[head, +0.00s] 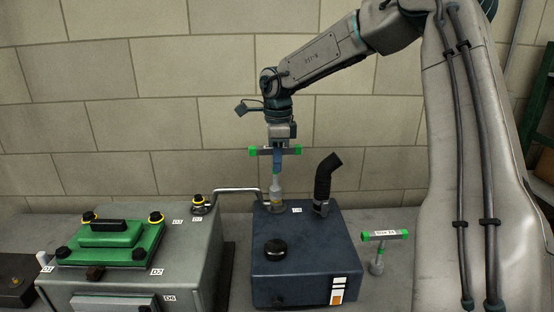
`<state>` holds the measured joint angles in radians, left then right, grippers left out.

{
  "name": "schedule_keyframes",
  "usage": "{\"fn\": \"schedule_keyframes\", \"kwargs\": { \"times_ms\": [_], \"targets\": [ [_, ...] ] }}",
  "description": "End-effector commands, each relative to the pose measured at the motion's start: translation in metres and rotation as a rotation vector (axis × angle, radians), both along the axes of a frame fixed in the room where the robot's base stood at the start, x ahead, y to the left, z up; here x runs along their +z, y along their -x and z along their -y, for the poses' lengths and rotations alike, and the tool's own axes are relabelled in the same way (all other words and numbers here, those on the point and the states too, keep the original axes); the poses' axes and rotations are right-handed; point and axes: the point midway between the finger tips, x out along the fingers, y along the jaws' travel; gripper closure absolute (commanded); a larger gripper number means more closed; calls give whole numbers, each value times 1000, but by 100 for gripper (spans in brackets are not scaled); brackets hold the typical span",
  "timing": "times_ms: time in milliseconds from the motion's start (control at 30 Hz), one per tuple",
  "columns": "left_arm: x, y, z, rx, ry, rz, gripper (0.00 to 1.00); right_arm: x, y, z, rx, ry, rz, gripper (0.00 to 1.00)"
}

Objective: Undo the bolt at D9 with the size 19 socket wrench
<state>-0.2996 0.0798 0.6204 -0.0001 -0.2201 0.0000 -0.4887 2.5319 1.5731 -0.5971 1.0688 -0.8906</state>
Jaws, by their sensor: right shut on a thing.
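My right gripper (277,156) is shut on a T-handled socket wrench (276,185) with green handle ends. The wrench stands upright over the dark blue box (310,240). Its socket end is down at the flange on top of the box, where the bent metal pipe ends. A small label (297,210) sits beside that spot, too small to read surely. The bolt there is hidden by the socket, and I cannot tell how fully the socket sits on it. The size marking of the held wrench cannot be read. My left gripper is out of view.
A second green-handled wrench, labelled Size 24 (385,236), stands right of the box. A black elbow hose (325,180) and a black cap (276,249) rise from the box. At left is a grey housing (200,262) with a green cover (110,243) and yellow-ringed bolts.

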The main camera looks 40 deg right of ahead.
Motion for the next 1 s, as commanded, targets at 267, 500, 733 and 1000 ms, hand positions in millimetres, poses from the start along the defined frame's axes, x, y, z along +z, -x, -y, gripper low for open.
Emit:
{"fn": "schedule_keyframes", "kwargs": {
  "times_ms": [267, 500, 733, 1000],
  "targets": [
    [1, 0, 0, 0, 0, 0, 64, 3, 0, 0, 0, 1, 1, 100],
    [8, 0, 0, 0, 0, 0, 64, 16, 0, 0, 0, 1, 1, 100],
    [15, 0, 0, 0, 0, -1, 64, 30, 0, 0, 0, 0, 2, 100],
    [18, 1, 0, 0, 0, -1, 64, 36, 0, 0, 0, 1, 1, 100]
  ]
}}
